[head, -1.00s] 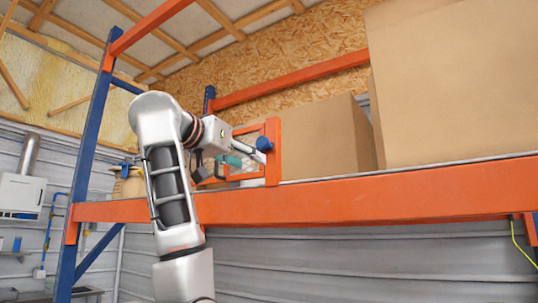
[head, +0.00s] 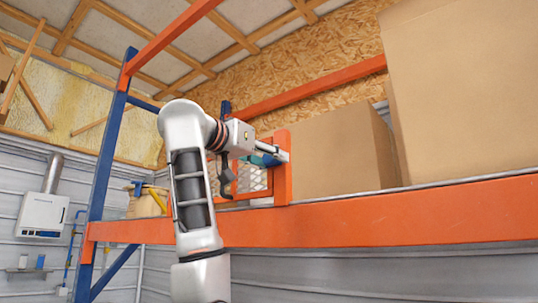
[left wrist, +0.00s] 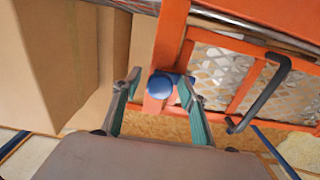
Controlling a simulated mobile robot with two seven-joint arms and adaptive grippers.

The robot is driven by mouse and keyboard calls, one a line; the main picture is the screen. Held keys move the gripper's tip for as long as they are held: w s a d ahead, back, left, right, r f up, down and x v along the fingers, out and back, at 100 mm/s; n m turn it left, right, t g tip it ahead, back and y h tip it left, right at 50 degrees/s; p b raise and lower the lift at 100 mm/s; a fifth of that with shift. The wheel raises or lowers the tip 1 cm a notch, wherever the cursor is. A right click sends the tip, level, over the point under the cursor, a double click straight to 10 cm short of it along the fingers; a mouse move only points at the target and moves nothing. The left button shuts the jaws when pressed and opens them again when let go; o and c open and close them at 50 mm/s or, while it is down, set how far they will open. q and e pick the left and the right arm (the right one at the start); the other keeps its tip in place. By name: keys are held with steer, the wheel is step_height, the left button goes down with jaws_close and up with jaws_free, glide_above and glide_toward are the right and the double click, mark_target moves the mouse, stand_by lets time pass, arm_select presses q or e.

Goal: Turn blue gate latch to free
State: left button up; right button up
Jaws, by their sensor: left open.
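The blue gate latch (left wrist: 162,84) is a round blue knob on the orange post at the gate's edge in the left wrist view. The gate (head: 254,182) has an orange frame with metal mesh; it also shows in the left wrist view (left wrist: 222,75). My left gripper (head: 276,157) is at the post. Its teal-padded fingers are open, one on each side of the latch in the left wrist view (left wrist: 159,80). I cannot tell whether they touch it. In the head view the gripper mostly hides the latch. My right gripper is not in view.
Large cardboard boxes (head: 335,155) stand on the rack shelf right of the gate. An orange beam (head: 400,213) runs along the shelf front, and a blue upright (head: 107,170) stands at the left. A black handle (left wrist: 265,95) sticks out from the gate.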

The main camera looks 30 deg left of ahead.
arm_select(q)
steer(key=shift+w, duration=0.15)
steer(key=c, duration=1.1)
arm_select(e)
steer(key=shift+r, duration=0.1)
